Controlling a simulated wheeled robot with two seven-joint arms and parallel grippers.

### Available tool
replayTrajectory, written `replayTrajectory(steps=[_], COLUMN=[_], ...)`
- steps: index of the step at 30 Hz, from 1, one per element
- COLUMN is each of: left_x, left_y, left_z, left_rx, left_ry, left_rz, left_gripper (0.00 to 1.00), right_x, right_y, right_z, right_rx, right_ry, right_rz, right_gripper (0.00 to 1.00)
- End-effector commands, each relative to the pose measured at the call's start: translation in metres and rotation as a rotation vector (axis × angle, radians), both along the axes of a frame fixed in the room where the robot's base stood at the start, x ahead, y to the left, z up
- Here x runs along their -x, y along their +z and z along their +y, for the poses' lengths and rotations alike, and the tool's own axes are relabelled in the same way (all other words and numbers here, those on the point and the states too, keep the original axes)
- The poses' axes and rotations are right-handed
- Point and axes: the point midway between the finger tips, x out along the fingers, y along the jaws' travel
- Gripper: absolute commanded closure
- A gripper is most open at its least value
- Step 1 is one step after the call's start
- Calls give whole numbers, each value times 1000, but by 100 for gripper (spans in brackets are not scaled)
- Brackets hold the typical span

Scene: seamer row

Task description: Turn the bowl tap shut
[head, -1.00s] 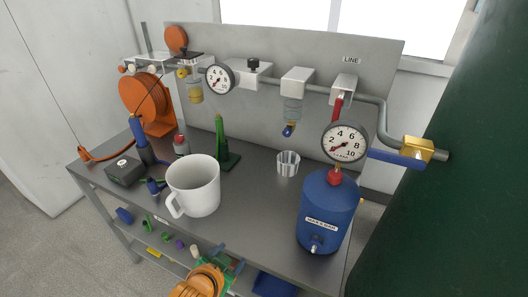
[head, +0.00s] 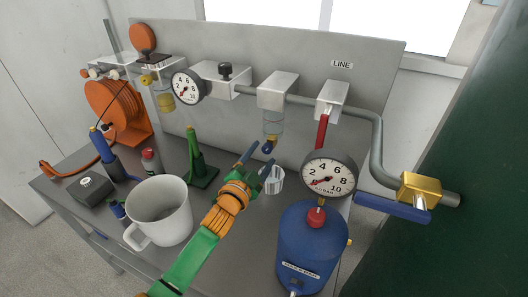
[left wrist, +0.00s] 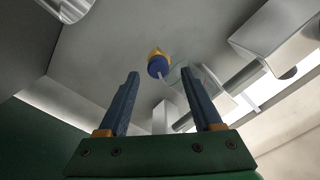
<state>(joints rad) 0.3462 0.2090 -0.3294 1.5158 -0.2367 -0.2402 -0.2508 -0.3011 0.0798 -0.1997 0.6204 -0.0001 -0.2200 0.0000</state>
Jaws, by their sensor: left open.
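The bowl tap (head: 267,147) is a small blue tap under the clear filter bowl (head: 273,123) on the line along the back panel. In the left wrist view the tap (left wrist: 157,67) shows as a blue knob with a yellow part, ahead of the fingertips and between them in the picture. My left gripper (head: 261,156) is open and empty, its blue fingers just below and in front of the tap. I see no contact. The left gripper's fingers (left wrist: 167,72) also show in the left wrist view. My right gripper is not in view.
A clear ribbed cup (head: 274,181) stands on the bench just right of my gripper. A white mug (head: 160,212), a green stand (head: 197,165) and a blue tank (head: 311,245) with a gauge (head: 328,176) stand around. A blue lever (head: 392,208) is at the right.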

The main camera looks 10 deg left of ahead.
Motion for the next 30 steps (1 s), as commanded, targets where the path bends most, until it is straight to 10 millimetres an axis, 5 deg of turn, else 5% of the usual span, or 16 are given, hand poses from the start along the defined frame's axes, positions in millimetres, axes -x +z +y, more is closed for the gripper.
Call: replayTrajectory(steps=[12,14,20,30], left_x=[-14,-14,-14,-14], left_y=[0,0,0,0], left_z=[-3,-3,-3,-3], left_rx=[1,1,1,40], left_ry=[0,0,1,0], left_rz=[2,2,2,10], left_gripper=[34,44,98,100], right_x=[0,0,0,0], right_y=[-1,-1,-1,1], right_z=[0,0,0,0], right_rx=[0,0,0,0], right_ry=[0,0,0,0], right_rz=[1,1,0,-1], right_gripper=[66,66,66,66])
